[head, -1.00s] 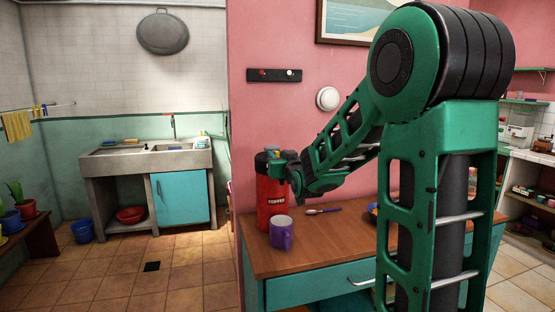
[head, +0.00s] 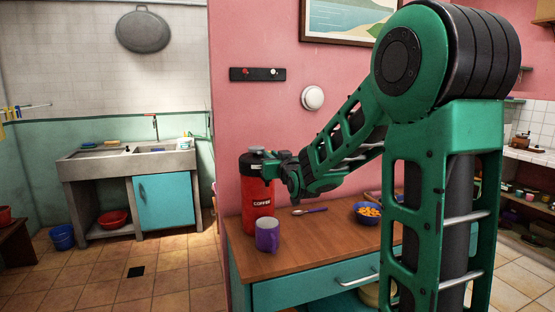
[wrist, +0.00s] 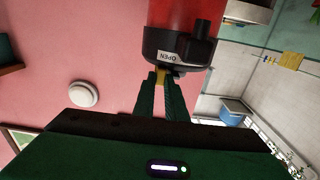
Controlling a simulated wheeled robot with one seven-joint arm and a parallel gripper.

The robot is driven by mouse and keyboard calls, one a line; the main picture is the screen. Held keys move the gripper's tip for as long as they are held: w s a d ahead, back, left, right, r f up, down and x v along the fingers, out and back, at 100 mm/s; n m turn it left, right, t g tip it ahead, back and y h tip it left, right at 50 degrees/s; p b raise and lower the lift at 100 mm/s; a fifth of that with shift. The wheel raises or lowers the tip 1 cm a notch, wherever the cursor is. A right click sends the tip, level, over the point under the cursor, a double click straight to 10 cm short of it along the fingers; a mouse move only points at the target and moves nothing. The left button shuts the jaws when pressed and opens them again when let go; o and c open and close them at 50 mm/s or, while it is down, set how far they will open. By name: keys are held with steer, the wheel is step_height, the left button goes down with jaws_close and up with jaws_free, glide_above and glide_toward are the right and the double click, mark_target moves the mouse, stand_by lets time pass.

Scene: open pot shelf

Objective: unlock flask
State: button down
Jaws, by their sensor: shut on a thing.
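The red flask (head: 258,207) with a black lid (head: 251,160) and a COFFEE label stands upright on the wooden table, near its left end. My gripper (head: 268,165) is at the lid, reaching in from the right. In the wrist view the flask (wrist: 176,12) appears upside down, with an OPEN label on its black lid (wrist: 165,45). My gripper (wrist: 161,82) is shut there on a small yellow piece (wrist: 161,74) at the lid's edge, next to the label. The frames do not show clearly how that piece joins the lid.
A purple mug (head: 267,236) stands just in front of the flask. A spoon (head: 310,211) and a blue bowl (head: 368,213) of orange bits are to the right on the table (head: 325,235). The pink wall (head: 262,110) is close behind.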

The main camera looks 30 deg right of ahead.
steer(key=shift+d, duration=0.2)
steer(key=c, duration=1.8)
jaws_free()
steer(key=shift+o, duration=0.2)
steer(key=v, duration=1)
steer(key=shift+s, duration=0.3)
steer(key=shift+a+f, duration=0.1)
steer(key=shift+a, duration=0.05)
